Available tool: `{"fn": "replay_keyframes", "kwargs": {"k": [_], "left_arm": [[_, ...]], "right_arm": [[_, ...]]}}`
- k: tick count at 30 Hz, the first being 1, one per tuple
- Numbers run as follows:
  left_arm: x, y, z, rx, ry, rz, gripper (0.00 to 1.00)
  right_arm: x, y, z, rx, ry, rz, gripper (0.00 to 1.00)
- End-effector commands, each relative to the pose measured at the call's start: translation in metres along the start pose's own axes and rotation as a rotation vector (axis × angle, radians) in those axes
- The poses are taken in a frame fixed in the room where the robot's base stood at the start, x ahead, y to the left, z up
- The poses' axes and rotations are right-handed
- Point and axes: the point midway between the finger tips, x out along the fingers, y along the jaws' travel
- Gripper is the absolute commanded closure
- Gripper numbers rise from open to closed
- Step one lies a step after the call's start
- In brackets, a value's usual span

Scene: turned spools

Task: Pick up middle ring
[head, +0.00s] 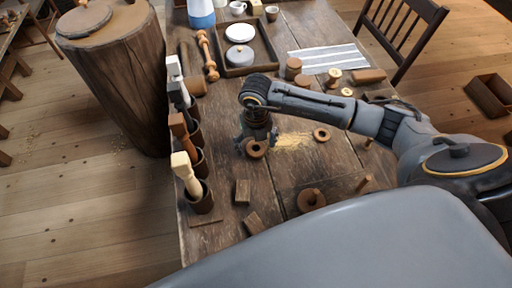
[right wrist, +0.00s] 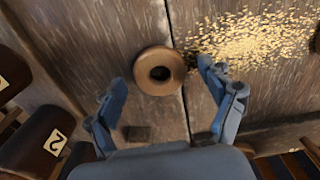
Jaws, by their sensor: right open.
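Three wooden rings are in the head view. One brown ring (head: 257,154) is at my right gripper (head: 252,142), another ring (head: 321,139) lies to its right by the shavings, and a darker, thicker ring (head: 306,205) lies nearer the front. In the right wrist view, one flat ring (right wrist: 160,89) with a dark hole lies on the planks between and slightly beyond the fingertips of my right gripper (right wrist: 162,82). The gripper is open and empty, with the fingers apart from the ring. My left gripper is not in view.
Numbered dark cups holding mallets (head: 202,200) line the table's left edge. Wood blocks (head: 243,191) lie near the front. Pale shavings (head: 293,141) cover boards beside the gripper. A tray (head: 233,70) with dishes and a striped cloth (head: 328,58) are behind.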

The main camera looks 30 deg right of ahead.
Motion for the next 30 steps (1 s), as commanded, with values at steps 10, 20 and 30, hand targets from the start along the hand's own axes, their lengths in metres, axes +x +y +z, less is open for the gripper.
{"fn": "replay_keyframes", "kwargs": {"k": [10, 20, 30], "left_arm": [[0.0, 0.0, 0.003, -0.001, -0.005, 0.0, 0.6], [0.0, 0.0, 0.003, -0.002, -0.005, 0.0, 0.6], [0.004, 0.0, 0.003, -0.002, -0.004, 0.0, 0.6]], "right_arm": [[-0.001, 0.0, 0.0, 0.0, 0.0, 0.0, 0.66], [-0.002, 0.0, 0.0, 0.001, -0.001, 0.0, 0.67], [-0.037, -0.003, -0.003, -0.001, -0.003, 0.0, 0.67]]}}
